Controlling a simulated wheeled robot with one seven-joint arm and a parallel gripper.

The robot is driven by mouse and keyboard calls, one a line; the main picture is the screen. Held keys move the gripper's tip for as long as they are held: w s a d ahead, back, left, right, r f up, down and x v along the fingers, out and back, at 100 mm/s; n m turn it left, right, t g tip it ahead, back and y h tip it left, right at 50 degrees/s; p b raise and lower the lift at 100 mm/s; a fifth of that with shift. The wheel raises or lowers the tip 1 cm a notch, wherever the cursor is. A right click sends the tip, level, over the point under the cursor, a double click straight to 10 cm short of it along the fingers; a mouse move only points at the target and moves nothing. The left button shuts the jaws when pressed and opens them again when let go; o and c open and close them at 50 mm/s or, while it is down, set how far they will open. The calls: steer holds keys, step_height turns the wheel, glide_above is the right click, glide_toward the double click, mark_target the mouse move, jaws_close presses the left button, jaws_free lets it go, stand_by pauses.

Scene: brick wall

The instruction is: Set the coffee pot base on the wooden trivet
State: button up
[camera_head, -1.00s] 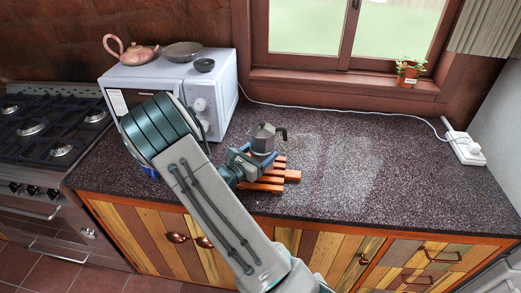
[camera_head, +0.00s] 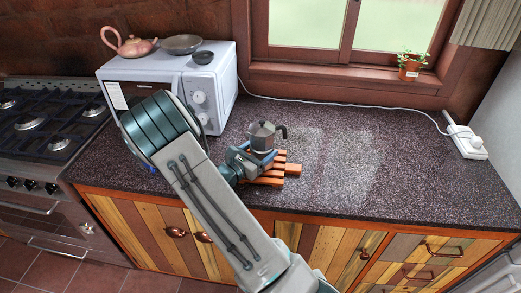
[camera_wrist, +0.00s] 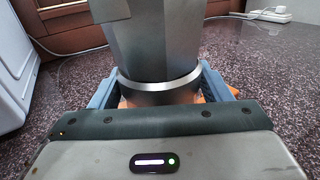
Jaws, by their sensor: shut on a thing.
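The coffee pot (camera_head: 262,136) is a grey metal moka pot with a dark handle on its right. It stands upright over the orange-brown slatted wooden trivet (camera_head: 291,169) on the counter. My gripper (camera_head: 258,156) reaches in from the left and is shut on the pot's lower part. In the wrist view the pot (camera_wrist: 158,50) fills the middle, with the blue-grey fingers on both sides of its base. Orange bits of the trivet (camera_wrist: 221,86) show behind and beneath it. I cannot tell whether the base touches the trivet.
A white microwave (camera_head: 215,85) stands behind left, with a pink teapot (camera_head: 128,43) and bowls on top. A gas stove (camera_head: 45,135) is at the left. A white cable runs along the back to a power strip (camera_head: 466,143). The counter (camera_head: 400,180) to the right is clear.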

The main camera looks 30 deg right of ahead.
steer(key=shift+f, duration=0.3)
steer(key=o, duration=1.3)
steer(key=b+v, duration=0.3)
steer(key=v, duration=1.1)
steer(key=shift+d, duration=0.1)
